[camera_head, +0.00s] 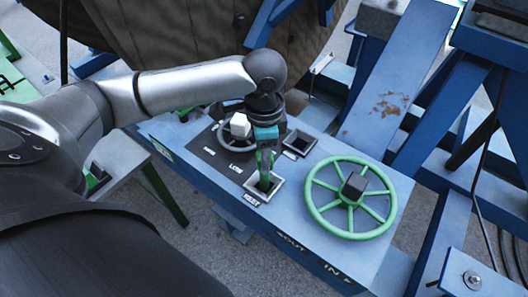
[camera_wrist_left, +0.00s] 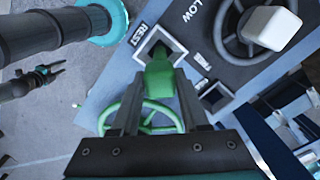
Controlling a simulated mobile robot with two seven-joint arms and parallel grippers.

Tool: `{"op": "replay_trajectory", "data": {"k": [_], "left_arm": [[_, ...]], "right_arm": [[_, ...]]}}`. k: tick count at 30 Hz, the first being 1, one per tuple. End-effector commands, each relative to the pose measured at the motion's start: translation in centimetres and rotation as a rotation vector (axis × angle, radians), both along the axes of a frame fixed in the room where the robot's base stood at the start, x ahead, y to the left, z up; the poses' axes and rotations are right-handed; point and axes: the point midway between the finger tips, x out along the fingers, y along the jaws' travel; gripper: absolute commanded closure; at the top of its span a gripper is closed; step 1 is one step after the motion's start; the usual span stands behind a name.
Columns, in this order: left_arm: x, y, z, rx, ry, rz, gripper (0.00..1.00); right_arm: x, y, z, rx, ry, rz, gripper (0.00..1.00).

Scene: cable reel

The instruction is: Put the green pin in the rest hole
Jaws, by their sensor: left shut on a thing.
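My left gripper (camera_head: 265,158) points down over the panel and is shut on the green pin (camera_head: 264,180). In the left wrist view the green pin (camera_wrist_left: 158,78) sits between the two fingers (camera_wrist_left: 160,105). Its far end overlaps the near edge of the square rest hole (camera_wrist_left: 148,38), next to the REST label. In the head view the rest hole (camera_head: 277,192) lies directly under the pin. I cannot tell whether the pin's tip is inside or just above it. A small dark gripper-like shape (camera_wrist_left: 45,75) at the left of the wrist view may be my right gripper; its jaws are unclear.
A second square hole (camera_head: 298,143) lies behind the rest hole on the blue panel (camera_head: 290,222). A green handwheel (camera_head: 351,197) stands to the right. A dark wheel with a white knob (camera_head: 239,125) is close on the gripper's left. Blue beams rise behind.

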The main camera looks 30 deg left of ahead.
Motion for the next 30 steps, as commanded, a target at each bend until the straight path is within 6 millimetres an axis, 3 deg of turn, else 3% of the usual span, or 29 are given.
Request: {"op": "replay_trajectory", "data": {"k": [20,30], "left_arm": [[0.1,0.0,-3.4,0.000,-0.004,0.000,1.00],[0.0,0.0,-5.4,0.000,-0.001,0.001,1.00]], "right_arm": [[-0.2,0.1,-5.0,0.001,0.004,0.000,0.50],[-0.3,0.1,-4.9,0.001,0.005,-0.001,0.50]]}}
